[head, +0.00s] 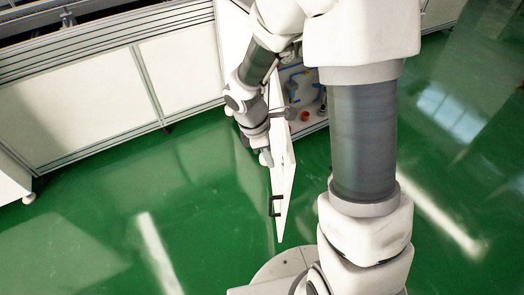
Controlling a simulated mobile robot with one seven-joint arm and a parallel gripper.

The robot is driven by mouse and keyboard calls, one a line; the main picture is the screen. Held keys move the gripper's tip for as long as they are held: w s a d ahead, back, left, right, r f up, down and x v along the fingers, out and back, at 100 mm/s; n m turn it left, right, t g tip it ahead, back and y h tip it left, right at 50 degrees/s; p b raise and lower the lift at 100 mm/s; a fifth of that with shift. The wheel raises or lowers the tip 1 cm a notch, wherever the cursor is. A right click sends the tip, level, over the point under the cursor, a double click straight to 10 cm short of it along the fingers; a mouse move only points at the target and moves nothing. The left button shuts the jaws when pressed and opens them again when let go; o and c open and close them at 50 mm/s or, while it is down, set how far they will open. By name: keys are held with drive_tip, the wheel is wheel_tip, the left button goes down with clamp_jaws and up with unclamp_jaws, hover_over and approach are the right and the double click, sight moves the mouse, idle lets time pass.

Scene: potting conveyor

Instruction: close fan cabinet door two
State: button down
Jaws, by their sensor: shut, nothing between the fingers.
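The cabinet door (283,192) is a white panel standing open, swung out from the conveyor's side toward my base and seen almost edge-on. A small black handle (275,205) sits near its free end. Behind the door the cabinet interior (303,92) shows in part, with blue hoses and small orange-red parts; my arm hides much of it. My gripper (266,158) is shut and empty, pointing down beside the left face of the door. I cannot tell whether it touches the door.
The long white conveyor housing (90,97) runs along the back, with a metal-edged belt structure above it. A white unit (12,182) stands at the far left. The green floor (120,220) is clear to the left of the door.

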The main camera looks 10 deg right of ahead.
drive_tip(key=shift+s+d+r, duration=0.1)
drive_tip(key=shift+d, duration=0.75)
drive_tip(key=shift+s+d+r, duration=0.1)
drive_tip(key=shift+d, duration=0.7)
